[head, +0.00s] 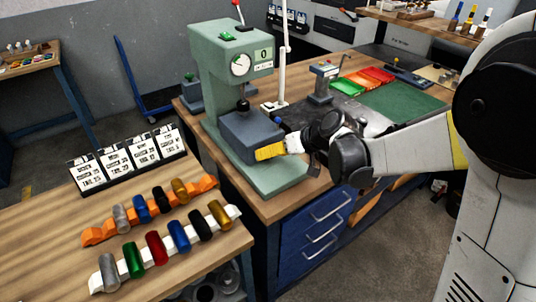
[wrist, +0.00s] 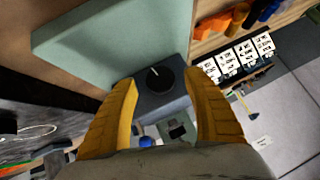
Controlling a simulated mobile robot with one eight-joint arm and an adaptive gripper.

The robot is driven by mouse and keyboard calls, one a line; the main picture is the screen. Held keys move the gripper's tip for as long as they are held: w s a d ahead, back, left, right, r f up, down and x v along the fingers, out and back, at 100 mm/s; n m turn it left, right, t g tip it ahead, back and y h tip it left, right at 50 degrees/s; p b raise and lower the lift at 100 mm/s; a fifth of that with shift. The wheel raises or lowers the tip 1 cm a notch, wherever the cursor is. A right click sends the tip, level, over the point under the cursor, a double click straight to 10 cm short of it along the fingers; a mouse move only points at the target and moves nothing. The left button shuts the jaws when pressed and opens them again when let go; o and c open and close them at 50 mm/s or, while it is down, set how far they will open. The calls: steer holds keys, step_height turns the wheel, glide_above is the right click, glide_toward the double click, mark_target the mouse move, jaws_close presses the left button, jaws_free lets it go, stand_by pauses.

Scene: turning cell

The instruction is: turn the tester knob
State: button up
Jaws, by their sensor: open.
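The tester (head: 226,75) is a pale green machine on a wooden bench, with a round white dial and a dark grey block low at its front. In the wrist view, the tester knob (wrist: 159,77) is round and black with a white pointer line, on the face of the grey block. My gripper (wrist: 161,84) is open, its yellow fingers on either side of the knob in the picture. I cannot tell whether they touch it. In the head view, my gripper (head: 268,151) is at the block's front, and I cannot make out the pointer knob there.
A front table holds an orange rack (head: 98,234) and a white rack (head: 95,283) of coloured cylinders, with label cards (head: 130,160) behind. A small stand (head: 321,85) and coloured trays (head: 362,80) are on the bench right of the tester. Blue drawers (head: 315,232) lie below.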

steer(key=v, duration=0.9)
steer(key=shift+s+d+r, duration=0.15)
steer(key=shift+s+d, duration=0.05)
steer(key=shift+d, duration=0.05)
stand_by(0.6)
